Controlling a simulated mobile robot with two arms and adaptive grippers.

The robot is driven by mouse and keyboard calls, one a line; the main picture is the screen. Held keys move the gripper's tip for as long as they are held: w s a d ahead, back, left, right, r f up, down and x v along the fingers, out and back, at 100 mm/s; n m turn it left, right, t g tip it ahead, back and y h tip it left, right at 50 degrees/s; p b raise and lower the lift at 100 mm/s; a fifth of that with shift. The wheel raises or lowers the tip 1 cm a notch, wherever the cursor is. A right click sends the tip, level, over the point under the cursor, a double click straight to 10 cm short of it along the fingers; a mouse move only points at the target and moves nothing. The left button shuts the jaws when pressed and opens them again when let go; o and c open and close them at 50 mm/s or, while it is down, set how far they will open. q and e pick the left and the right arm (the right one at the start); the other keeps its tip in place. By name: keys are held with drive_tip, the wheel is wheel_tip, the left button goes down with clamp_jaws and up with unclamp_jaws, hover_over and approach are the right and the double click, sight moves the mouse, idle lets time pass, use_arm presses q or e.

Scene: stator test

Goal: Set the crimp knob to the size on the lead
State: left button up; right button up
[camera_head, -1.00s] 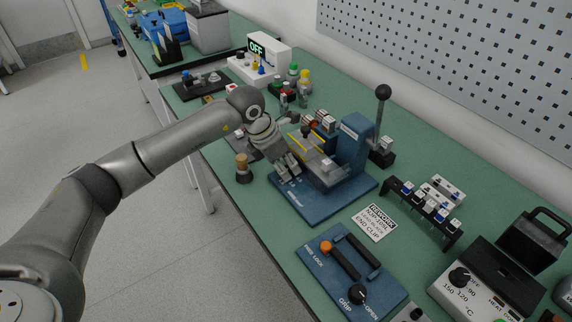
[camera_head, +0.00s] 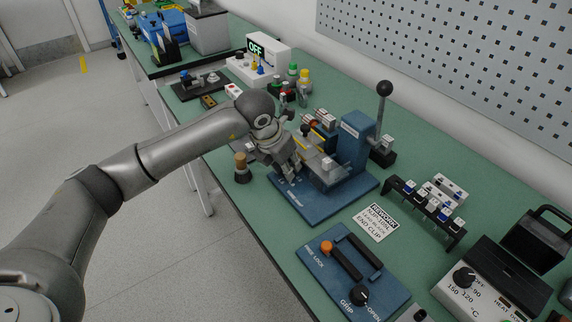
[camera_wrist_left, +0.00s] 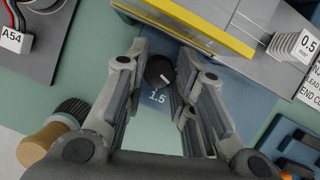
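The crimp knob (camera_wrist_left: 160,72) is round and black with a white pointer line, on the blue crimp press base (camera_head: 312,207). A white "1.5" is printed beside it in the left wrist view; other size marks are hidden by my fingers. The pointer is tilted, and I cannot tell which size it indicates. My left gripper (camera_wrist_left: 165,75) is open, one finger on each side of the knob; contact is unclear. My right gripper is not in view.
A wooden-topped stamp-like post (camera_head: 241,165) stands left of the press. The press has a tall black-knobbed lever (camera_head: 383,90) behind it.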

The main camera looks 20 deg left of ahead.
use_arm(q)
drive_tip(key=o, duration=0.4)
drive_tip(key=shift+c, duration=0.2)
drive_tip(key=v, duration=1.2)
drive_tip(key=shift+a, duration=0.1)
